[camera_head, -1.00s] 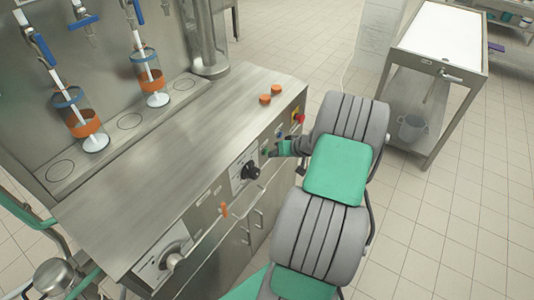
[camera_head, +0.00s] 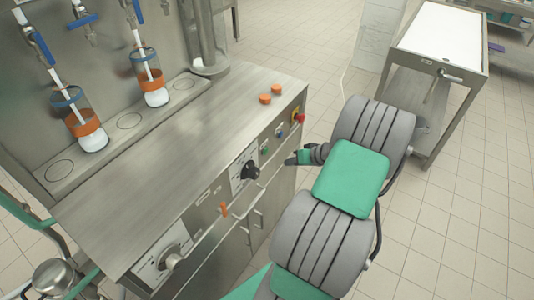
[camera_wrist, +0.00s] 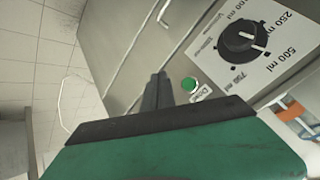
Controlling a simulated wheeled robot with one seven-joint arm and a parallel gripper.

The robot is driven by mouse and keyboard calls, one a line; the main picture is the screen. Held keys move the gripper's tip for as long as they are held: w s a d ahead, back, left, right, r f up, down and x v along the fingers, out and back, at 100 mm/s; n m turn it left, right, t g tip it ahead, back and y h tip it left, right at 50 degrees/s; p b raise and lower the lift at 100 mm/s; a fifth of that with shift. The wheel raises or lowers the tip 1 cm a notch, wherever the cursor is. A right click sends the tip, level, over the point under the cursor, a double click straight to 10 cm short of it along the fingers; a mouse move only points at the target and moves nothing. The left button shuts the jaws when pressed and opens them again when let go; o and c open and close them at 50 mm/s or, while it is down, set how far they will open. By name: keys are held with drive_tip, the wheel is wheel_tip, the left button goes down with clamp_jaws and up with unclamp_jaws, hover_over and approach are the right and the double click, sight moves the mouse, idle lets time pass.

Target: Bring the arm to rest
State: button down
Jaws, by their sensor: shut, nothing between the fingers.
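My gripper (camera_head: 290,160) is at the front of the steel filling machine (camera_head: 170,130), just off its control panel. In the wrist view its two dark fingers (camera_wrist: 157,92) are together and hold nothing. A green button (camera_wrist: 189,84) shows just right of the fingertips. The black volume dial (camera_wrist: 244,38), with markings in ml, is above and to the right. In the head view the dial (camera_head: 250,170) is left of my gripper.
Two orange caps (camera_head: 271,94) lie on the counter. A trolley (camera_head: 440,45) stands at the right. Open tiled floor lies between.

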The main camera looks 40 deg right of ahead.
idle(0.3)
drive_tip(key=s+a+f+m+g+y, duration=0.1)
drive_tip(key=s+a+f+m+g, duration=0.15)
drive_tip(key=s, duration=0.35)
drive_tip(key=s+a+f+m+g, duration=0.1)
drive_tip(key=s+a+m+g, duration=0.1)
drive_tip(key=s+a+g, duration=0.3)
drive_tip(key=s+a+f+m+y, duration=0.1)
drive_tip(key=s+a+m, duration=0.1)
drive_tip(key=s, duration=0.5)
drive_tip(key=a+r+n+g+h, duration=0.25)
drive_tip(key=a+r, duration=0.35)
drive_tip(key=r, duration=0.4)
drive_tip(key=w+a+r+n+t+h, duration=0.1)
drive_tip(key=w+a+r+n, duration=0.3)
drive_tip(key=a, duration=0.4)
drive_tip(key=w+a+r+n+t, duration=0.3)
drive_tip(key=w+a+r, duration=0.3)
drive_tip(key=a+r, duration=0.2)
drive_tip(key=shift+w+a+r+n+t+h, duration=0.2)
drive_tip(key=shift+a+n+t+h, duration=0.25)
drive_tip(key=shift+n, duration=0.45)
idle(2.4)
